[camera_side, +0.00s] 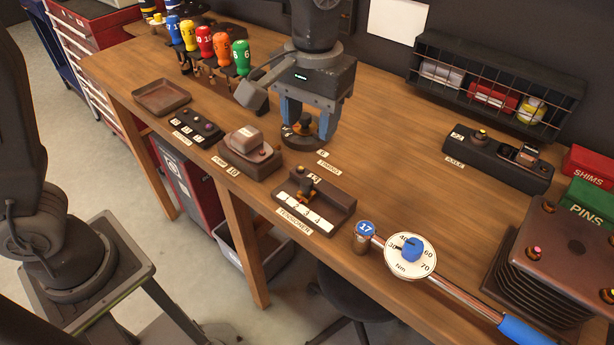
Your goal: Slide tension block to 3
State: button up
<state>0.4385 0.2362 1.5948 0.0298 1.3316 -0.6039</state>
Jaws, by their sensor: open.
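The tensioner (343,205) is a dark tray near the bench's front edge, with a white strip numbered 1 to 4 (305,212). Its tension block (306,189) is a small dark piece with an orange-brown top, towards the low-number end of the track; its exact mark is hard to read. My gripper (307,122) points down with its blue fingers open, behind the tensioner and apart from it. The fingers stand on either side of the orange-brown knob of a round dark timing dial (304,140). I cannot tell whether they touch the knob.
A pump block (250,152) stands left of the tensioner. A torque wrench (450,288) with a round dial lies to the right. A rack of coloured handles (205,42) stands behind left. The axle unit (497,158) sits right. Bare wood lies between tensioner and axle unit.

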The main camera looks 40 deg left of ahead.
aim_at(307, 182)
jog(key=f, duration=1.3)
jog(key=shift+a+f, duration=0.1)
jog(key=shift+a, duration=0.2)
jog(key=shift+c, duration=0.3)
grip_shut()
